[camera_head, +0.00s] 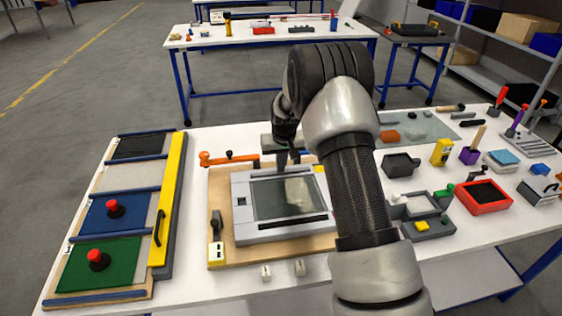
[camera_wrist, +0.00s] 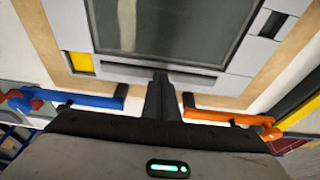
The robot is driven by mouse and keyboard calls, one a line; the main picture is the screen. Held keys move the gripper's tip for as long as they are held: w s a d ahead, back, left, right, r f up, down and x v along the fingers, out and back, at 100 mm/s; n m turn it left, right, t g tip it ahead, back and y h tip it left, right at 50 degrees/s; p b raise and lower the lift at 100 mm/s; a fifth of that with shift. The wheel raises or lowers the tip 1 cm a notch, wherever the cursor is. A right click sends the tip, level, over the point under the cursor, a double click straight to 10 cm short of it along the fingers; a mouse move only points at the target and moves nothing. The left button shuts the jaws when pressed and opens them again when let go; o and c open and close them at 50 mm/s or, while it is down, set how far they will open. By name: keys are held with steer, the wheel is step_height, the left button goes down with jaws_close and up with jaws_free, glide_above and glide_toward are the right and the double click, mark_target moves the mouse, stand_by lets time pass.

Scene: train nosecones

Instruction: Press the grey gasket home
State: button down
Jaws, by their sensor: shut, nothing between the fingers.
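A light grey window frame (camera_head: 243,220) lies flat on a wooden board (camera_head: 222,192), around a dark glass pane (camera_head: 290,200). It also shows in the wrist view (camera_wrist: 225,84). A darker grey strip (camera_wrist: 190,77), which looks like the gasket, runs along the frame's edge by the glass. I cannot tell how deep it sits. My gripper (camera_head: 289,162) is shut and empty, pointing down at the far edge of the frame. In the wrist view its fingertips (camera_wrist: 160,76) are at the middle of the strip; contact is not clear. My arm hides the frame's right side.
An orange-handled clamp (camera_head: 230,158) stands behind the frame, and a blue-handled one (camera_wrist: 92,100) shows in the wrist view. A black clamp (camera_head: 216,226) stands at left. A yellow-edged panel rack (camera_head: 166,210) is further left. Bins and tools, including a red bin (camera_head: 484,198), fill the right.

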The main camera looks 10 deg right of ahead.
step_height(320, 180, down, 2)
steer(key=shift+s+f+b, duration=0.1)
steer(key=shift+b, duration=0.95)
steer(key=shift+s, duration=0.2)
steer(key=shift+r+p, duration=0.4)
steer(key=shift+r, duration=0.05)
steer(key=r, duration=0.1)
steer(key=r+p, duration=0.1)
steer(key=r, duration=0.1)
steer(key=shift+w+r, duration=0.25)
steer(key=shift+r, duration=0.1)
steer(key=v, duration=1)
steer(key=shift+r, duration=0.25)
